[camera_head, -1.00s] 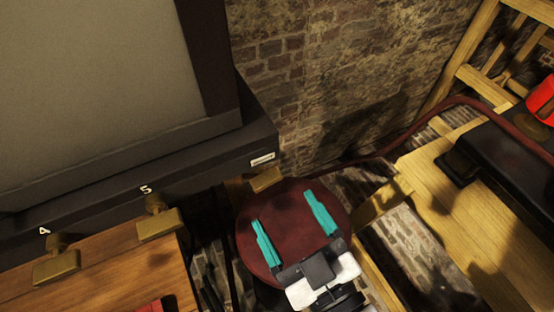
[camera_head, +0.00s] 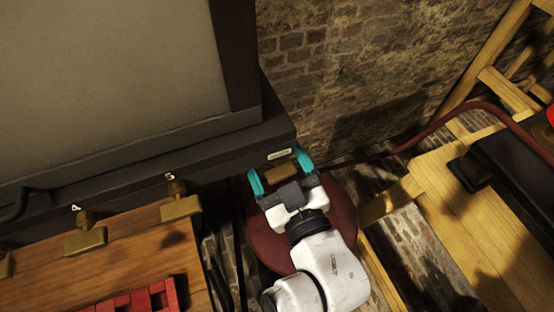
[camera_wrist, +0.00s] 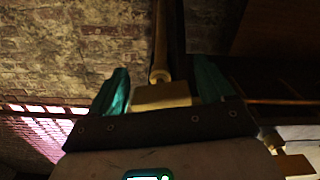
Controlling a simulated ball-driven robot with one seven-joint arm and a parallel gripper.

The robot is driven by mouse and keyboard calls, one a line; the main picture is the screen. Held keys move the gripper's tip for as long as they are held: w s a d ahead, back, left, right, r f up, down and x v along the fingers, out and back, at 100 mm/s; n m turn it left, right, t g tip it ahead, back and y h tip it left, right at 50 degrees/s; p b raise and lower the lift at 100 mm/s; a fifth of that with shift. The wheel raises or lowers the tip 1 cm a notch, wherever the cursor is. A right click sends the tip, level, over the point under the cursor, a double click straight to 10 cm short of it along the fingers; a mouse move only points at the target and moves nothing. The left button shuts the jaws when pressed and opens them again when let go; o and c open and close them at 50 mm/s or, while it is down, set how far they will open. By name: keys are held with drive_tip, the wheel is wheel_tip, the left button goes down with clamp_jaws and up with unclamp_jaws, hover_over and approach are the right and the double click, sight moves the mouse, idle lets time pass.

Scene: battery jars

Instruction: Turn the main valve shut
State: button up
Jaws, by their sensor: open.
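The main valve appears to be the brass handle (camera_head: 281,170) below a small pale label plate (camera_head: 278,154) at the right end of the dark cabinet ledge. My gripper (camera_head: 279,166) is open, with one teal finger on each side of this handle. In the wrist view the brass handle (camera_wrist: 160,96) and its stem lie between the two fingers of my gripper (camera_wrist: 161,84), with gaps showing on both sides. The lower part of the handle is hidden behind the gripper body.
Brass handles marked 5 (camera_head: 180,205) and 4 (camera_head: 85,237) stand left along the ledge, by a wooden bench (camera_head: 130,265) with a red rack (camera_head: 140,298). A dark red round object (camera_head: 343,212) lies below my arm. A brick wall (camera_head: 350,70) rises behind.

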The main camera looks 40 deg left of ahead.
drive_tip(key=c, duration=1)
drive_tip(key=shift+m, duration=1.3)
drive_tip(key=shift+c, duration=0.2)
drive_tip(key=o, duration=1)
drive_tip(key=shift+o, duration=0.2)
drive_tip(key=b+v, duration=0.2)
drive_tip(key=v, duration=0.8)
drive_tip(key=shift+s+d, duration=0.15)
drive_tip(key=shift+d, duration=0.2)
drive_tip(key=shift+f, duration=0.1)
